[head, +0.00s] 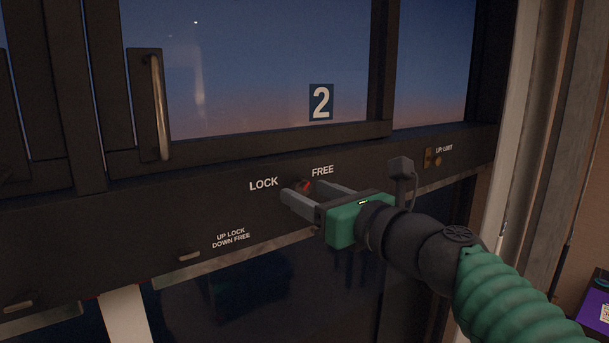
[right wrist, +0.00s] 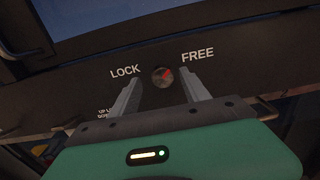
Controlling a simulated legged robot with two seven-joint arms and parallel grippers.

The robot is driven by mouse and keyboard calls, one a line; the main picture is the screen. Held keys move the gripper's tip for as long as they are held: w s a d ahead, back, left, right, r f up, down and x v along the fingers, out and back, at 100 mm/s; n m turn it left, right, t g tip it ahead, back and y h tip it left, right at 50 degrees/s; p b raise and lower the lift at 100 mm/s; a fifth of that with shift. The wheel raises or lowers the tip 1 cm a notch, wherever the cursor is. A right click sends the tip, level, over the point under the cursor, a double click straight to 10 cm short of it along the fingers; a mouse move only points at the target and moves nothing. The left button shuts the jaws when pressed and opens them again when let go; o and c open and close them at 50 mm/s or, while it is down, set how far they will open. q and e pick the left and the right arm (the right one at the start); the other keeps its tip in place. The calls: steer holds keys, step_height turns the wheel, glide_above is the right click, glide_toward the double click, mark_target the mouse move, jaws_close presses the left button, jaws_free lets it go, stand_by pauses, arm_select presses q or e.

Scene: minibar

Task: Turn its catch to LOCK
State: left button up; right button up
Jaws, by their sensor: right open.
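The catch (head: 305,185) is a small round knob with a red mark, set in the dark rail between the words LOCK (head: 264,184) and FREE (head: 323,171). In the right wrist view the catch (right wrist: 162,77) shows its red mark slanting up to the right, toward FREE. My right gripper (head: 302,191) is open in front of the catch. Its fingers (right wrist: 160,92) stand to the left and right of the knob, and I see no contact. My left gripper is in neither view.
Above the rail is a dark-framed window with a number 2 sign (head: 321,102) and a vertical metal handle (head: 159,107) at left. A brass UP LIMIT fitting (head: 432,158) sits right of the catch. Small tabs (head: 189,255) line the rail's lower edge.

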steer(key=shift+w+a+r, duration=0.1)
steer(key=shift+w+a, duration=0.35)
steer(key=shift+w, duration=0.1)
steer(key=shift+w+d, duration=0.2)
steer(key=shift+d, duration=0.35)
steer(key=c, duration=0.5)
steer(key=shift+s+a, duration=0.2)
steer(key=shift+a, duration=0.2)
steer(key=c, duration=0.7)
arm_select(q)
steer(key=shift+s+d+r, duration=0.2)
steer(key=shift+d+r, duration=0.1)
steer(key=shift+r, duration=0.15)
arm_select(e)
steer(key=shift+d, duration=0.1)
jaws_close()
steer(key=shift+w+d, duration=0.1)
